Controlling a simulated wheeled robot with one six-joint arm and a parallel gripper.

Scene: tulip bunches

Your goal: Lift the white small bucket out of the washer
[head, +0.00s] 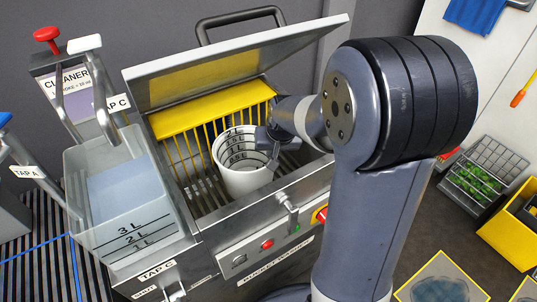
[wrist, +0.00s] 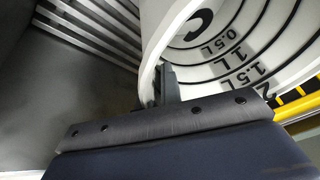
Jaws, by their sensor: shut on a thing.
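The white small bucket (head: 243,176) is in the open washer (head: 205,205), with black litre marks on its inner wall. It looks tilted in the head view, and I cannot tell whether it touches the washer's rack. My gripper (head: 272,143) is at the bucket's right rim, shut on its wall. In the wrist view the bucket (wrist: 225,50) fills the upper right, and a finger of my gripper (wrist: 165,85) sits against its rim. The other finger is mostly hidden. The washer's lid (head: 235,60) is raised behind the bucket.
A clear measuring tank (head: 125,205) with blue liquid stands left of the washer, under taps (head: 95,85). Yellow bars (head: 205,125) line the washer's back. A yellow crate (head: 515,230) and a wire basket (head: 485,180) of green stems are on the floor at right.

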